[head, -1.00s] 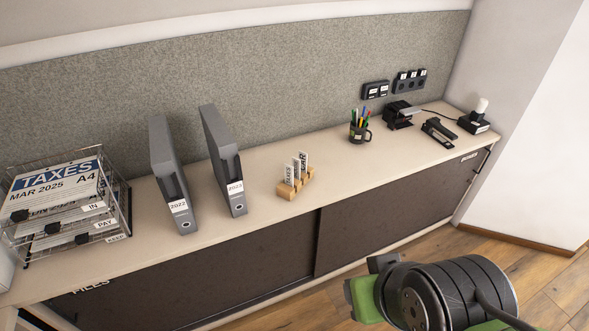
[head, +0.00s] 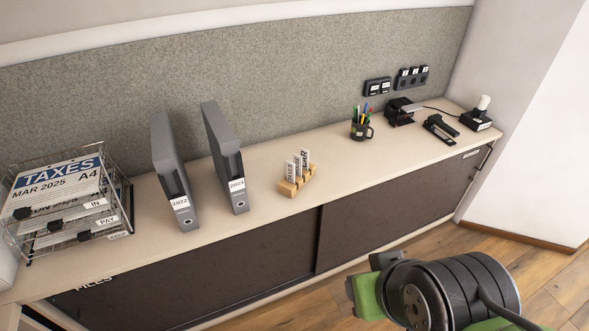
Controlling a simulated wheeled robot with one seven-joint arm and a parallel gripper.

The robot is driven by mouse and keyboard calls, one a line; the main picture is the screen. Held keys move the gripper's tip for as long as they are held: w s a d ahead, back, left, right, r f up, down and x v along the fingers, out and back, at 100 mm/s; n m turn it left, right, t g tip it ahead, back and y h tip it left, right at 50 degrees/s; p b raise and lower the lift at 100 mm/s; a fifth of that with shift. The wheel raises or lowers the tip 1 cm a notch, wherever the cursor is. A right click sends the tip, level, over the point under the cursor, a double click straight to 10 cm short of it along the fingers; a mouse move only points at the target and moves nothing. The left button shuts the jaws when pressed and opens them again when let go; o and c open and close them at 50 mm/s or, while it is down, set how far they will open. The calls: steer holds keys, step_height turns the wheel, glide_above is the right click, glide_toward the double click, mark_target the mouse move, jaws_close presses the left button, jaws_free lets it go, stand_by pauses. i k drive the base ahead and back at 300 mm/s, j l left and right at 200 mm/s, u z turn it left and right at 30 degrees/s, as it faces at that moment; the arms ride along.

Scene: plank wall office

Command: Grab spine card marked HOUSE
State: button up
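Several white spine cards (head: 297,166) stand upright in a small wooden holder (head: 289,190) on the sideboard top. The front card appears to read TAXES; the lettering on the cards behind is too small to read for sure, so I cannot tell which is marked HOUSE. My gripper (head: 362,283) is at the lower right, in front of the sideboard and well apart from the holder. Its fingers are mostly turned away and partly hidden by my wrist, so I cannot tell whether it is open.
Two grey binders (head: 174,170) marked 2022 and 2023 stand left of the holder. A wire letter tray (head: 125,195) is at far left. A pen mug (head: 361,131), a hole punch (head: 399,113) and a stapler (head: 440,128) are to the right. The sideboard top (head: 345,165) is clear between holder and mug.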

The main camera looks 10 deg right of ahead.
mark_target(297, 160)
steer(key=i+l+u, duration=0.2)
steer(key=u, duration=0.2)
steer(key=i+l+u, duration=0.55)
steer(key=u, duration=0.3)
steer(key=i+l+u, duration=0.15)
steer(key=l+u, duration=0.25)
